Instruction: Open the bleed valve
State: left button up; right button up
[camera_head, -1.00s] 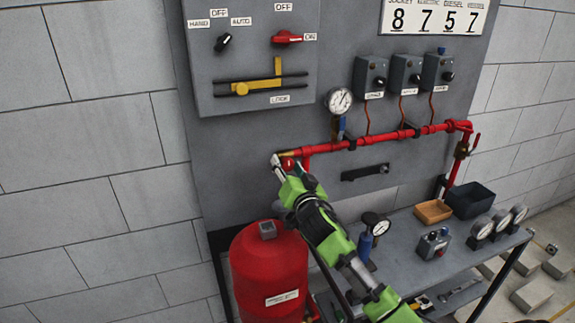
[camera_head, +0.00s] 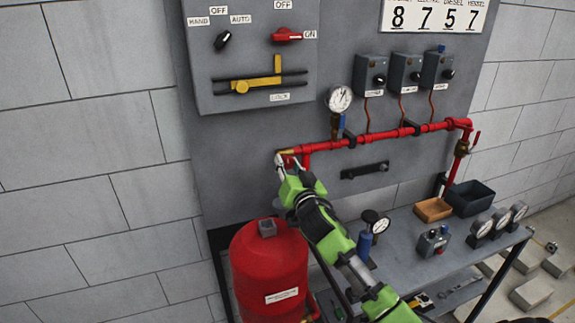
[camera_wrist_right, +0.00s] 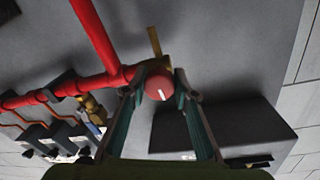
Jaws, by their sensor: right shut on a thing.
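The bleed valve has a round red knob (camera_wrist_right: 159,84) with a white mark, on a brass fitting (camera_wrist_right: 154,45) at the end of the red pipe. In the right wrist view the knob sits between the two fingers of my right gripper (camera_wrist_right: 160,88), which is shut on it. In the head view my right gripper (camera_head: 283,161) is at the left end of the red pipe (camera_head: 352,143) and largely hides the knob. The white mark points along the gap between the fingers. My left gripper is not in view.
A red tank (camera_head: 268,275) stands below my right arm. A pressure gauge (camera_head: 339,99) rises from the pipe to the right. A control panel (camera_head: 250,60) is above.

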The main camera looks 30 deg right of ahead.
jog(key=n, duration=0.3)
jog(key=shift+n, duration=0.3)
jog(key=n, duration=0.3)
jog(key=shift+d+n, duration=0.1)
jog(key=shift+n, duration=0.3)
jog(key=n, duration=0.6)
jog(key=shift+n+t+y, duration=0.4)
jog(key=n+p, duration=0.1)
jog(key=n, duration=0.3)
jog(key=shift+y, duration=0.3)
jog(key=n+p, duration=0.1)
jog(key=n, duration=0.2)
jog(key=shift+d+r+n, duration=0.1)
jog(key=shift+n, duration=0.3)
jog(key=n+y+p, duration=0.1)
jog(key=n+p, duration=0.1)
jog(key=n, duration=0.4)
jog(key=shift+n, duration=0.5)
jog(key=o, duration=1.1)
